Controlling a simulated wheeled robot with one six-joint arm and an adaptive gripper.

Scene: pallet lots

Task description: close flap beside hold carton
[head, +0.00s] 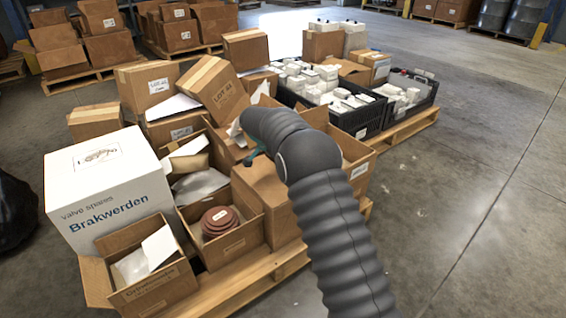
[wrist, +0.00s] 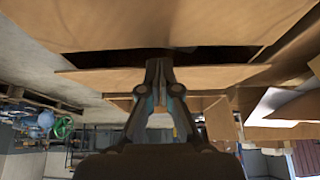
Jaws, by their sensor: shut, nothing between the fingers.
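In the wrist view my gripper (wrist: 158,66) is shut and empty, its fingertips together in front of a brown carton flap (wrist: 95,76). A dark gap lies between this flap and the large cardboard face (wrist: 160,22) above it, so the flap stands partly open. I cannot tell whether the fingertips touch the flap. In the head view my dark ribbed arm reaches over the pallet load, and only a teal bit of my gripper (head: 252,156) shows; the rest is hidden. A closed-looking brown carton (head: 262,192) stands below it. No label reading "hold" is legible.
A white Brakwerden box (head: 105,190) and an open carton (head: 150,270) stand at left front. An open carton holds reddish discs (head: 220,221). Black crates (head: 365,120) with white packs stand behind right. The floor (head: 480,200) at right is clear.

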